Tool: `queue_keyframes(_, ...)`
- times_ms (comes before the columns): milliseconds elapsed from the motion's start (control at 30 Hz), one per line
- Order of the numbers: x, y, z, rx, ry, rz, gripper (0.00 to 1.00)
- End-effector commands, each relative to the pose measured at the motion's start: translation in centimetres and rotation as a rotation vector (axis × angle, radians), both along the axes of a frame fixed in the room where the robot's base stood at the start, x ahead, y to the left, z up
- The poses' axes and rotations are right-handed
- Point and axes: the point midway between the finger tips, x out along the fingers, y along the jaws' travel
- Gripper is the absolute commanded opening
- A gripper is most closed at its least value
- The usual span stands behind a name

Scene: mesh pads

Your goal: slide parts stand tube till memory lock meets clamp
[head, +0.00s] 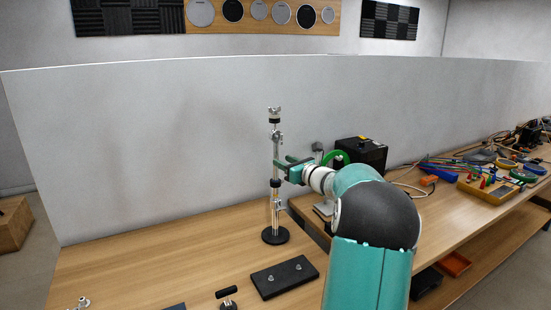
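The parts stand (275,196) is a chrome tube standing upright on a round black base (275,236) on the wooden bench. A black collar (275,183), perhaps the memory lock, is around the tube at mid height. A small chrome clamp (279,206) with a side screw sits lower, with a short gap between them. Another chrome fitting (276,137) is higher up, below a winged top. My gripper (281,165) reaches from the right, its green fingers at the tube just above the black collar. Whether the fingers press on the tube is too small to tell.
A black plate with two chrome studs (284,277) and a black T-shaped part (228,297) lie in front. A black box (361,153) and a green ring stand behind my arm. A yellow tray (490,190) and cables are at right.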

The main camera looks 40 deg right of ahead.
Motion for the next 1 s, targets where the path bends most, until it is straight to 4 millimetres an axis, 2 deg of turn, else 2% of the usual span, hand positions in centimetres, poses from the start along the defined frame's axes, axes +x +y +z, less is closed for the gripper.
queue_keyframes(100,2.4,-0.3,-0.1,-0.001,0.000,0.002,0.38)
queue_keyframes(300,4.9,-0.7,-0.1,0.000,0.000,0.001,0.38)
queue_keyframes(667,5.5,-0.8,0.0,-0.001,0.001,-0.001,0.38)
queue_keyframes(867,5.5,-0.8,0.0,-0.001,0.001,-0.001,0.01)
queue_keyframes(1000,5.5,-0.8,0.0,-0.001,0.001,-0.001,0.00)
